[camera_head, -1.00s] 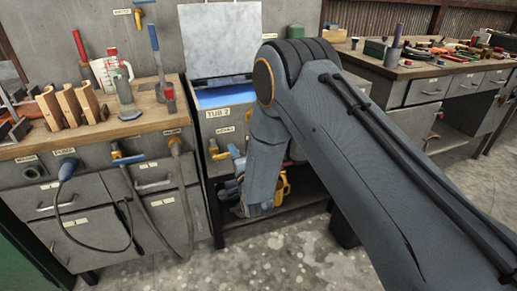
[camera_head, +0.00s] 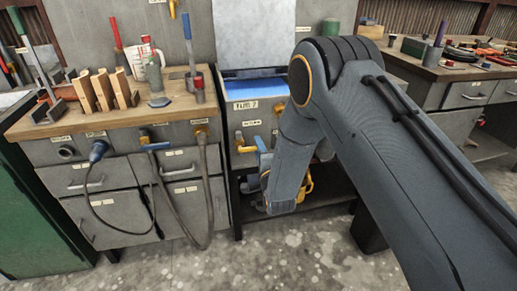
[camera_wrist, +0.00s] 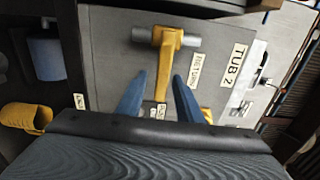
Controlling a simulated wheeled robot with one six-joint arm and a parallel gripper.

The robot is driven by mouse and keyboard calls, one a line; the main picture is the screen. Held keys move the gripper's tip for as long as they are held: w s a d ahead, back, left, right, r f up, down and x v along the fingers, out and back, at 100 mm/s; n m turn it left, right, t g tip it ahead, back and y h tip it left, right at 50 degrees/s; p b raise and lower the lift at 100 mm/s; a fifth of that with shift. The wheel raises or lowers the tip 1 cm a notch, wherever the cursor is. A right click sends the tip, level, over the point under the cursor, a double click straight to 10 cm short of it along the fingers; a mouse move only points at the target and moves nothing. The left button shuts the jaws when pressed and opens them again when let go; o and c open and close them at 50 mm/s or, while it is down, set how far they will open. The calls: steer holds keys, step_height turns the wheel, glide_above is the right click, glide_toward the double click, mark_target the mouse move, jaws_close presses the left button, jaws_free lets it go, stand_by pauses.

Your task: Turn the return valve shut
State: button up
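The return valve has a yellow lever (camera_wrist: 163,62) on a short grey pipe, beside a "RETURN" label on the front of tub 2 (camera_wrist: 110,45). In the head view a yellow lever (camera_head: 243,146) shows on that front. My gripper (camera_wrist: 159,76) is open in the wrist view, with one blue fingertip on each side of the lever. Whether either finger touches it cannot be told. In the head view my wrist hides part of the tub front, and the fingers show only as small blue bits by the lever.
A workbench (camera_head: 115,122) with wooden blocks and tools stands left of the tub. A blue-handled valve (camera_head: 155,147) and hanging hoses are on its front. A yellow object (camera_head: 306,185) sits below the tub, behind my arm. Bare floor (camera_head: 200,268) lies in front.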

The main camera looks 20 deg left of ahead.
steer(key=shift+s, duration=0.1)
steer(key=v, duration=0.7)
steer(key=shift+s+d, duration=0.2)
steer(key=shift+s, duration=0.05)
steer(key=w+d+r+n+g+h+p, duration=0.2)
steer(key=d+r+h, duration=0.2)
steer(key=d, duration=0.8)
steer(key=w+d+r+n+g+h+p, duration=0.1)
steer(key=d+r+n+g+h+p, duration=0.3)
steer(key=d, duration=0.8)
steer(key=s+d+r+n+g+h+p, duration=0.1)
steer(key=s+d+r+g, duration=0.3)
steer(key=s+d, duration=0.8)
steer(key=s+d+r+n+g+h+p, duration=0.2)
steer(key=s+d+r, duration=0.5)
steer(key=s+d, duration=0.4)
steer(key=s+n+g, duration=0.1)
steer(key=s+g, duration=0.1)
steer(key=s, duration=0.2)
steer(key=shift+s+d+r, duration=0.15)
steer(key=shift+s+d, duration=0.15)
steer(key=shift+d, duration=0.1)
